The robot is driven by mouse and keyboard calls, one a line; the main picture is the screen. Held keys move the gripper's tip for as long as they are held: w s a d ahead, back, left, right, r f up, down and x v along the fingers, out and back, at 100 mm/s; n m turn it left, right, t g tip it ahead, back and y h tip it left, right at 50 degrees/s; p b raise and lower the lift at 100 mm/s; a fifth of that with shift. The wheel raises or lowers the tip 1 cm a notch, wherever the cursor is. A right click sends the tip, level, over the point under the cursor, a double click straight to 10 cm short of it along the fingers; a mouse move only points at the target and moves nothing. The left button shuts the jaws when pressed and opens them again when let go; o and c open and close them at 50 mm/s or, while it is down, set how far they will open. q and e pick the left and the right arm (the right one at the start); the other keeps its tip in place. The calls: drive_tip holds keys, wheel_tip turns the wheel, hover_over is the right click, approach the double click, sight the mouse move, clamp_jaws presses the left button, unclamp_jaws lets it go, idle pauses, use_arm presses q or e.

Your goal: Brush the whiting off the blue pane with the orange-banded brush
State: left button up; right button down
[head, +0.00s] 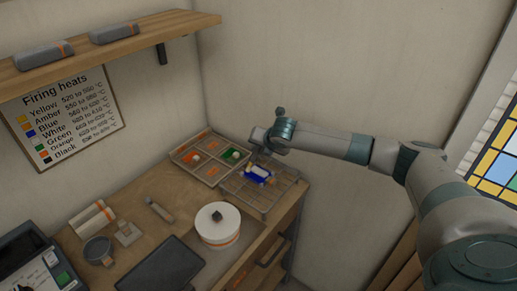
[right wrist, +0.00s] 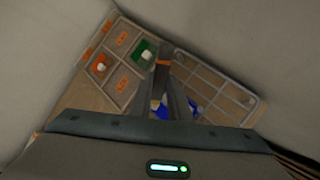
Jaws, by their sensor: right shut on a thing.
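The blue pane (head: 256,177) lies on the wire rack (head: 285,189) at the far right of the bench, with pale material on top. In the right wrist view the blue pane (right wrist: 160,109) is partly hidden behind the fingers, and a pale patch (right wrist: 195,98) shows beside them. My right gripper (head: 266,157) is above the rack and pane. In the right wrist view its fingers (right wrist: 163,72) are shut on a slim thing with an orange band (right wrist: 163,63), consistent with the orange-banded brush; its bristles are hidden. My left gripper is not in view.
A divided tray (head: 208,167) with orange and green panes, each bearing something white, adjoins the rack. A white lidded pot (head: 217,226), a dark flat tray (head: 160,265) and small tools stand nearer. Walls close in behind the rack; a shelf (head: 110,46) hangs at upper left.

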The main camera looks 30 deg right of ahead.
drive_tip(key=shift+s+d, duration=0.3)
drive_tip(key=shift+s, duration=0.4)
drive_tip(key=shift+s+d, duration=0.3)
drive_tip(key=shift+s, duration=0.4)
drive_tip(key=shift+s+d, duration=0.35)
drive_tip(key=shift+s, duration=0.35)
drive_tip(key=shift+s+d, duration=0.3)
drive_tip(key=shift+s, duration=0.35)
drive_tip(key=shift+r, duration=0.15)
drive_tip(key=shift+r, duration=0.55)
drive_tip(key=shift+w, duration=0.1)
drive_tip(key=w, duration=0.6)
drive_tip(key=shift+w, duration=0.3)
